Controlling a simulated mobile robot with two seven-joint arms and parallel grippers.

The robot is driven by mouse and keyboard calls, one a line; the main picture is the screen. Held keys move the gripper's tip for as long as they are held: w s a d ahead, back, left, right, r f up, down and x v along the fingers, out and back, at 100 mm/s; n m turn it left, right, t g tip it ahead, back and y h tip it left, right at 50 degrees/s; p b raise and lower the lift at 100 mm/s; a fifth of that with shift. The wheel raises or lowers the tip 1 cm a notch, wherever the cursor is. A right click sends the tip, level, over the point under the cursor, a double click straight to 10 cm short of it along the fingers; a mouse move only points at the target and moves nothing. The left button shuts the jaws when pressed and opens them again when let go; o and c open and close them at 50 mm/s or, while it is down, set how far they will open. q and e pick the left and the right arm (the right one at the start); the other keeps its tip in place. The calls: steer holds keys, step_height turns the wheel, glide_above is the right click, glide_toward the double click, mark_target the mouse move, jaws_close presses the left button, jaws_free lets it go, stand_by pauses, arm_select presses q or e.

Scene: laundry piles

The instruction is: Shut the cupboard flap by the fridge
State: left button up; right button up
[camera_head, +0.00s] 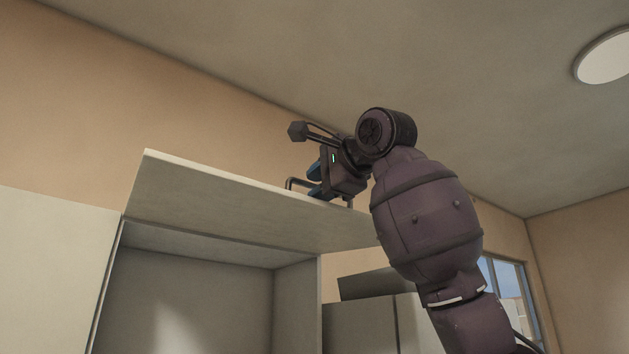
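The cupboard flap (240,207) is a pale panel, raised and sticking out above the open cupboard (190,295). The cupboard's inside looks empty where it shows. A dark bar handle (289,184) stands on the flap's upper side, partly hidden by my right gripper. My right gripper (315,179) is at the flap's outer edge by the handle, its blue fingers pointing left. The fingers look apart, with nothing seen between them. I cannot tell whether it touches the flap. My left gripper is out of view.
A closed pale cabinet front (50,270) is at the left. Grey cabinet or appliance fronts (365,325) stand behind my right arm; I cannot tell whether one is the fridge. A window (508,285) is at the right.

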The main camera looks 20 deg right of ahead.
steer(key=shift+w+a+f, duration=0.1)
steer(key=shift+w+a, duration=0.15)
steer(key=shift+w, duration=0.45)
steer(key=shift+c, duration=0.2)
jaws_close()
